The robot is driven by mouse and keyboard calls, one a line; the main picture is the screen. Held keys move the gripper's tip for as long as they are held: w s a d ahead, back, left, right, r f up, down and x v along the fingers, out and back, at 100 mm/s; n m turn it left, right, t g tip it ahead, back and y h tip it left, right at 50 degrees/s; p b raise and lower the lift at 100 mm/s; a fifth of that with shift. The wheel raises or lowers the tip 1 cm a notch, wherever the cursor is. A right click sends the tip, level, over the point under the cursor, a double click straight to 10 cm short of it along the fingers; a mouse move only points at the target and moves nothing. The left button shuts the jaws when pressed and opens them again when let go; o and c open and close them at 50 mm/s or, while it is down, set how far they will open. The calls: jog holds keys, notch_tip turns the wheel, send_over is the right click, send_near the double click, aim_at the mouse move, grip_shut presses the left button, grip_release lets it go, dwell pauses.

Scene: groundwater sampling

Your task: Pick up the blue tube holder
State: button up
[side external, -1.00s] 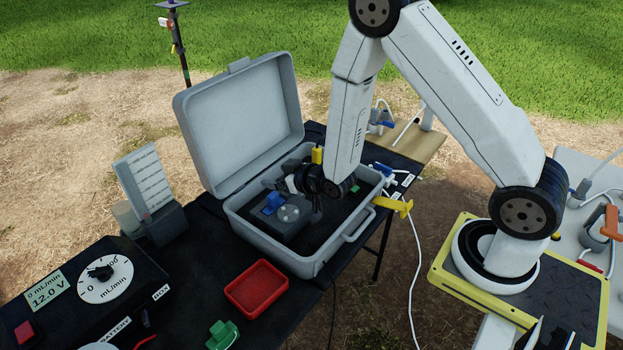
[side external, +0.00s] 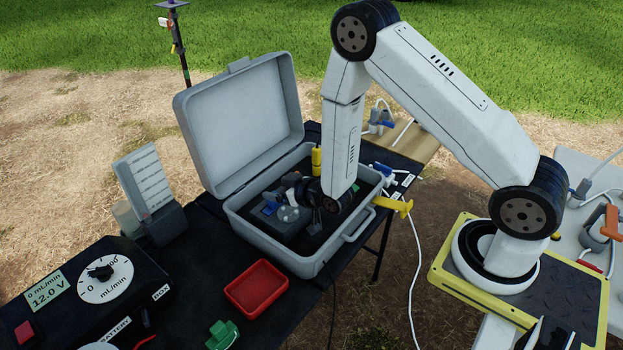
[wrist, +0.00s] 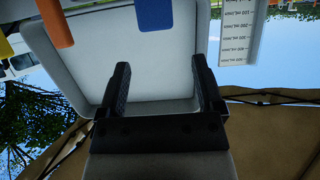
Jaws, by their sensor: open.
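A small blue piece (side external: 270,208), which looks like the blue tube holder, sits in the open grey case in the side view, partly hidden by my gripper. My gripper (side external: 283,194) is low inside the case, close beside it; whether they touch is unclear. In the wrist view my gripper (wrist: 160,66) has its two dark fingers wide apart with nothing between them. A flat blue shape (wrist: 155,15) shows at the top edge of the wrist view, beyond the fingertips. I cannot tell for sure that it is the same piece.
The case lid (side external: 240,120) stands open behind my gripper. A yellow cylinder (side external: 316,160) stands close to my wrist, and a yellow clip (side external: 393,206) is at the case's right rim. A red tray (side external: 256,288) and green piece (side external: 222,335) lie in front.

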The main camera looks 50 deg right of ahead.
aim_at(281, 208)
jog(key=shift+f, duration=0.15)
jog(key=shift+f, duration=1.2)
jog(key=shift+w+f, duration=0.1)
jog(key=shift+f, duration=0.25)
jog(key=shift+x, duration=1.35)
jog(key=shift+r, duration=0.1)
grip_shut()
